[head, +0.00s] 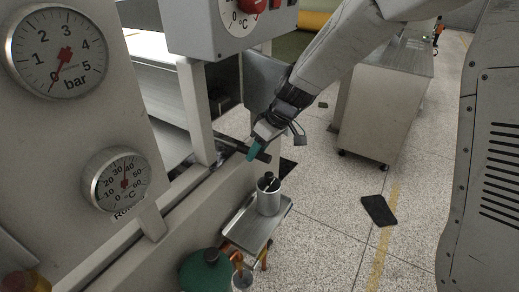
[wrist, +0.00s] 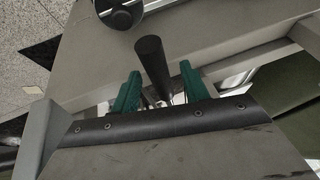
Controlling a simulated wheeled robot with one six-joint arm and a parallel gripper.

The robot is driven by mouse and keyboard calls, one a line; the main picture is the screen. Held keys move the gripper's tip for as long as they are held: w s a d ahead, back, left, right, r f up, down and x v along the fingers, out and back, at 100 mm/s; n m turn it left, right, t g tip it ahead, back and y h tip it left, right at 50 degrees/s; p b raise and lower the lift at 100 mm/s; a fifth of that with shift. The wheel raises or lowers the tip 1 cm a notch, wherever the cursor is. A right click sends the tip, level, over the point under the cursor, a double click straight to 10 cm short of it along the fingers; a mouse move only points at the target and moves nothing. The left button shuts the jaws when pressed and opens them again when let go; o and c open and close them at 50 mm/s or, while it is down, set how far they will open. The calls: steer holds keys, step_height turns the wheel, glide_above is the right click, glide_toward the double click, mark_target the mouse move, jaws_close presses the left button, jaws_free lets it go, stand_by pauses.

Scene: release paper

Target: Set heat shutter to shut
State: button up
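A black round handle (wrist: 153,62) stands out between the two green fingers of my gripper (wrist: 158,82) in the wrist view. A gap shows on each side of it, so the gripper looks open around the handle and not shut on it. In the head view my gripper (head: 254,150) is by the machine's side frame, next to a dark bar (head: 230,143) that seems to be the same handle's lever. The far end of the lever is partly hidden, and I cannot tell the shutter's position.
A pressure gauge (head: 60,51) and a temperature dial (head: 116,180) are on the machine at left. Below the gripper, a metal tray (head: 240,228) holds a silver cup (head: 269,200). A grey cabinet (head: 385,105) stands behind, and a black mat (head: 379,210) lies on open floor.

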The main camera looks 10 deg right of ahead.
steer(key=shift+r, duration=0.35)
step_height(320, 180, up, 3)
steer(key=shift+f, duration=0.2)
steer(key=s+d+r, duration=0.1)
steer(key=s+d, duration=0.1)
steer(key=s, duration=0.5)
steer(key=s+d, duration=0.1)
steer(key=s, duration=0.7)
steer(key=shift+s+d+r, duration=0.3)
steer(key=shift+d+r, duration=0.05)
steer(key=shift+d, duration=0.05)
